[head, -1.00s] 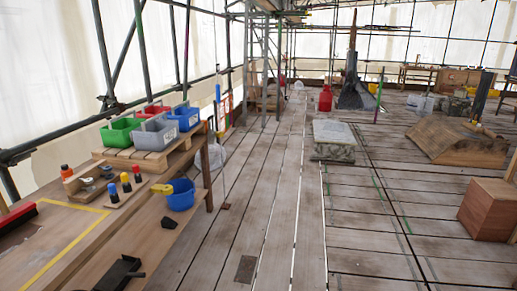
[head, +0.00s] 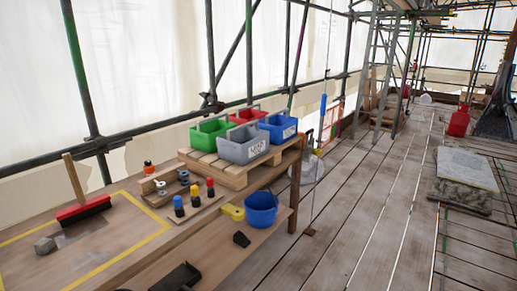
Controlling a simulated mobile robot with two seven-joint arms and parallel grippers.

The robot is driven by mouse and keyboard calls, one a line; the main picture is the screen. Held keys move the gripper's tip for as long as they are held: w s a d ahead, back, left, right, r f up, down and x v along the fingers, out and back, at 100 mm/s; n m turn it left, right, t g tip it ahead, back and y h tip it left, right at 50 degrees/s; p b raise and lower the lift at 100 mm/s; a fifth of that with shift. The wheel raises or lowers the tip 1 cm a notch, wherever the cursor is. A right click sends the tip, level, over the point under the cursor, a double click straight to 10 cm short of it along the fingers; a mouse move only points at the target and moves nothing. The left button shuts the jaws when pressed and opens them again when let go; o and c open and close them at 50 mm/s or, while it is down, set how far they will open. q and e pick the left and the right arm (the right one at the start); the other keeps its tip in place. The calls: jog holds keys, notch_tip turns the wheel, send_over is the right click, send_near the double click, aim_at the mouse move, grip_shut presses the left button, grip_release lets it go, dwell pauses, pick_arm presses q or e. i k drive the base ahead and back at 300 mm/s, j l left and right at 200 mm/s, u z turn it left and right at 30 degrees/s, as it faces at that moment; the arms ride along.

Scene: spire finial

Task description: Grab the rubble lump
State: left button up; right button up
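A small grey rubble lump (head: 45,245) lies on the wooden bench top (head: 120,262), inside the yellow-taped area at the left. It sits beside a red brush (head: 84,211) with dark bristles and a wooden handle that stands up. Neither of my grippers is in view.
Blue, red, green and grey bins (head: 243,147) stand on a pallet (head: 215,165) at the bench's back. Before them are a wooden holder (head: 160,188) and several colour-capped bottles (head: 194,205). A blue bucket (head: 261,209) and dark pieces (head: 241,239) are lower down.

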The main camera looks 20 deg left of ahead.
aim_at(44, 246)
jog(key=i+u, duration=0.25)
jog(key=u, duration=0.15)
jog(key=i+l+u, duration=0.15)
jog(key=i+u, duration=0.25)
jog(key=i+l+u, duration=0.15)
jog(key=u, duration=0.3)
jog(key=i+l+u, duration=0.2)
jog(key=u, duration=0.2)
jog(key=i+l+u, duration=0.15)
jog(key=l+u, duration=0.25)
jog(key=i+l+u, duration=0.2)
jog(key=l, duration=0.15)
jog(key=i+l+u, duration=0.1)
jog(key=l+u, duration=0.15)
